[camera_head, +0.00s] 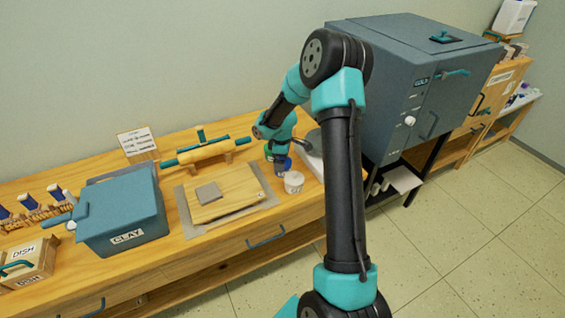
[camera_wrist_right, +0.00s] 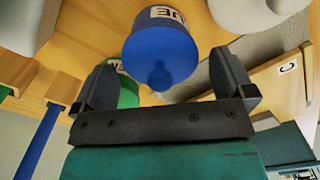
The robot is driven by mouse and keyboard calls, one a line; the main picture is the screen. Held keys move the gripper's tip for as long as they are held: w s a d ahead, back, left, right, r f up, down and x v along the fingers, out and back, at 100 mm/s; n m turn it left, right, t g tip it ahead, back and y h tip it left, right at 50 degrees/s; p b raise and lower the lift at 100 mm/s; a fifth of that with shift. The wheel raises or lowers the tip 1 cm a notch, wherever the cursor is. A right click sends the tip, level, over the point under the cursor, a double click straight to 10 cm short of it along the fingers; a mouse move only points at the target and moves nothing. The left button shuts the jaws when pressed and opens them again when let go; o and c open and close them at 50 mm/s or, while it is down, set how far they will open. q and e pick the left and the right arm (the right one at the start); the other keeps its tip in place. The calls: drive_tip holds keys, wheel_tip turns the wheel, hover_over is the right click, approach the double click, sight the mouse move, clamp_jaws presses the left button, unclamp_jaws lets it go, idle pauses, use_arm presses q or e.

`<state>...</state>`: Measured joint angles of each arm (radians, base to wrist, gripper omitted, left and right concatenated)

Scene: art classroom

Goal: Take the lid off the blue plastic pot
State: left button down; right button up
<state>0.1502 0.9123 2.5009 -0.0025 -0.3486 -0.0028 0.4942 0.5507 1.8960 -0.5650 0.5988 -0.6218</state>
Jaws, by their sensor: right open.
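The blue plastic pot (camera_wrist_right: 172,22) is at the top middle of the right wrist view, with part of a white label showing. Its blue lid (camera_wrist_right: 160,62), with a small round knob, faces the camera and is on the pot. In the head view the blue pot (camera_head: 283,166) is partly hidden by my right arm. My right gripper (camera_wrist_right: 164,78) is open, with one finger on each side of the lid; I cannot tell whether they touch it. In the head view my right gripper (camera_head: 277,152) is over the pots. My left gripper is not in view.
A green pot (camera_wrist_right: 128,92) is close beside the blue one, partly behind a finger. A white pot (camera_head: 294,182) stands in front. A wooden board (camera_head: 225,192) on a grey mat and a clay bin (camera_head: 122,212) are left; a kiln (camera_head: 400,80) is right.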

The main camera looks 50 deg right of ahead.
idle(0.3)
drive_tip(key=c, duration=0.9)
drive_tip(key=shift+o, duration=0.2)
drive_tip(key=shift+r, duration=0.1)
drive_tip(key=shift+r, duration=0.4)
wheel_tip(320, 180, up, 3)
drive_tip(key=shift+f, duration=0.1)
drive_tip(key=s+a+r, duration=0.1)
drive_tip(key=s+a, duration=0.9)
drive_tip(key=a, duration=0.2)
drive_tip(key=shift+s, duration=0.3)
drive_tip(key=shift+r, duration=0.1)
